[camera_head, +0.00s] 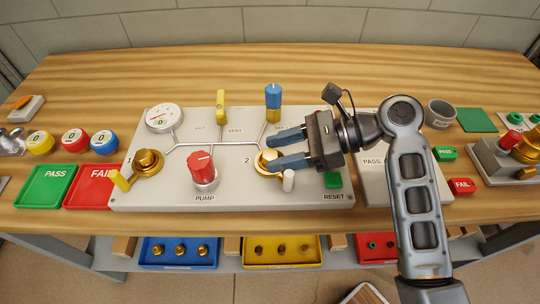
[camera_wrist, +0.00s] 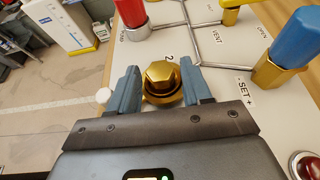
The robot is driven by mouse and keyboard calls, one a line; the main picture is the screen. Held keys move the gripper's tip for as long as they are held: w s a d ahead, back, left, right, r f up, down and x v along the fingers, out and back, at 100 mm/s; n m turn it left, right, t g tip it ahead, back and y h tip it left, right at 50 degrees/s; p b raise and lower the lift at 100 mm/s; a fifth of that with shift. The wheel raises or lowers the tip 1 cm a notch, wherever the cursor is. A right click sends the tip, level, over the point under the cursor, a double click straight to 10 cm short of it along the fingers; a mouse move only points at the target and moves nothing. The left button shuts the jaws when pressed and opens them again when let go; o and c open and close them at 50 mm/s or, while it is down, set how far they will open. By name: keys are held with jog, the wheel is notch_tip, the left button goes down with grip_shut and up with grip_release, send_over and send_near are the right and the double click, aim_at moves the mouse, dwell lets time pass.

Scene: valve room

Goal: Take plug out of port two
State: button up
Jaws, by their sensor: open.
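The brass hex-headed plug (camera_wrist: 163,76) sits in port two, beside the printed "2" on the white panel (camera_head: 225,150). In the head view the brass port two (camera_head: 271,173) is partly hidden by my gripper. My gripper (camera_head: 270,153) is open, reaching in from the right with its blue fingers at the plug. In the wrist view my gripper (camera_wrist: 160,80) has one finger on each side of the plug, with small gaps visible. A white-tipped lever (camera_head: 288,180) stands beside port two.
A red pump knob (camera_head: 202,168) stands left of port two. A blue-topped knob (camera_head: 273,97) and a yellow vent handle (camera_head: 221,105) stand behind. A green reset button (camera_head: 332,180) is at right.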

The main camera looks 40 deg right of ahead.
jog(key=c, duration=0.9)
grip_shut()
jog(key=shift+r, duration=0.15)
